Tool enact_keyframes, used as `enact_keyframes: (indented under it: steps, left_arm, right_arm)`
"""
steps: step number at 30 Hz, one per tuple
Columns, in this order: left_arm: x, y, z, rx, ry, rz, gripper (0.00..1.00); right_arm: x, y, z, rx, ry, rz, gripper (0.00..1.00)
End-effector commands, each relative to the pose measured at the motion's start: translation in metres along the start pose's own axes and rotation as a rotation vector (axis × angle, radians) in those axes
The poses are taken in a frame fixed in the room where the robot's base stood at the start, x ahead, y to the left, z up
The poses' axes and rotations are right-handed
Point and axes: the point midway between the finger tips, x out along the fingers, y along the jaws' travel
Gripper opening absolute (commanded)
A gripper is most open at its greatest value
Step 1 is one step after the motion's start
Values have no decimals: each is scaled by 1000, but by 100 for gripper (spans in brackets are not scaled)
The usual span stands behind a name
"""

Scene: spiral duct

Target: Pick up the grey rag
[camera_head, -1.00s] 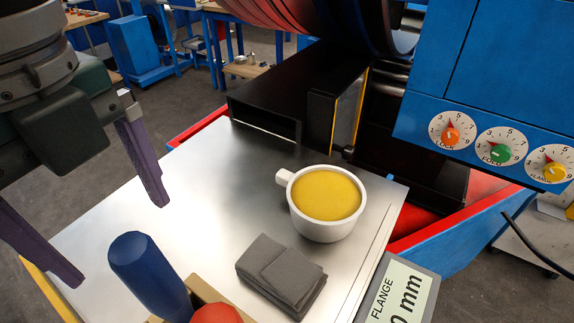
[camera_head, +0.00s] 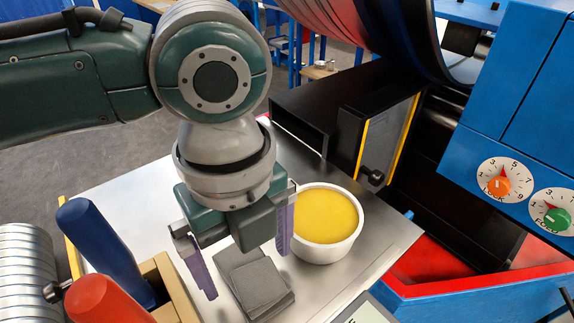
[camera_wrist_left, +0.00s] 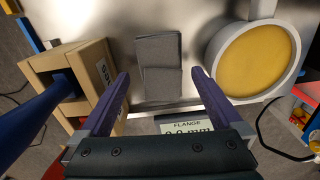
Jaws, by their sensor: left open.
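The grey rag (camera_head: 253,283) lies folded flat on the metal tabletop (camera_head: 130,205). My left gripper (camera_head: 243,262) is open, pointing down above the rag, with one purple finger on each side of it in the head view. In the left wrist view the rag (camera_wrist_left: 159,66) lies ahead, between the lines of the two open fingertips (camera_wrist_left: 160,72). The fingers hold nothing. Part of the rag's far end is hidden behind the gripper in the head view. My right gripper is not in view.
A white cup of yellow stuff (camera_head: 325,222) stands just right of the rag, close to the right finger. A wooden holder (camera_head: 172,289) with a blue handle (camera_head: 100,240) and a red one (camera_head: 105,300) stands left. A blue machine with dials (camera_head: 510,130) is at right.

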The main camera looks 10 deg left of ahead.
Motion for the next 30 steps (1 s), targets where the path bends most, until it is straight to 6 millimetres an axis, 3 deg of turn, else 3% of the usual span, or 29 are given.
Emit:
enact_keyframes:
  steps: [3,11,30]
  left_arm:
    - [12,0,0,0,-1,0,100]
    - [13,0,0,1,-2,-2,98]
    - [13,0,1,0,-2,-2,26]
  right_arm:
    - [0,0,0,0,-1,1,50]
    - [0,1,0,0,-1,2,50]
    - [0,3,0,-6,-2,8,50]
